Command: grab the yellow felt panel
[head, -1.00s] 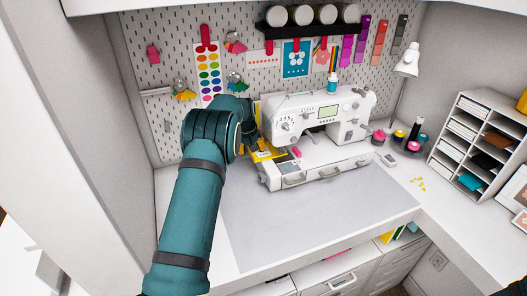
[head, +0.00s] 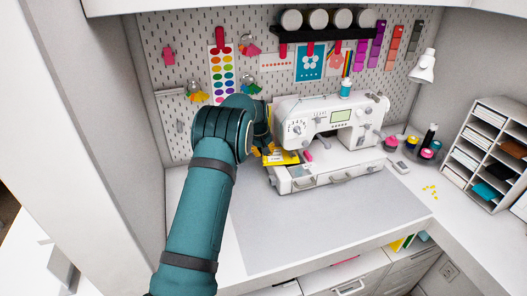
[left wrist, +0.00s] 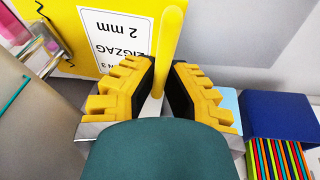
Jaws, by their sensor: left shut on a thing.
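The yellow felt panel (head: 284,158) lies by the left end of the white sewing machine (head: 330,121). In the left wrist view the panel (left wrist: 60,22) is bright yellow, with a white label reading "ZIGZAG" and "2 mm" upside down. A rounded yellow bar (left wrist: 169,45), apparently part of the panel, stands out between my fingers. My left gripper (left wrist: 164,82) is shut on it, with a dark pad on each side. In the head view my left gripper (head: 268,150) is partly hidden behind my teal arm. My right gripper is not in view.
A grey mat (head: 320,220) in front of the machine is clear. A pegboard (head: 185,60) with hanging cards stands close behind. Thread spools (head: 425,152) and a white shelf unit (head: 488,150) are at right. A blue box (left wrist: 275,115) is near my gripper.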

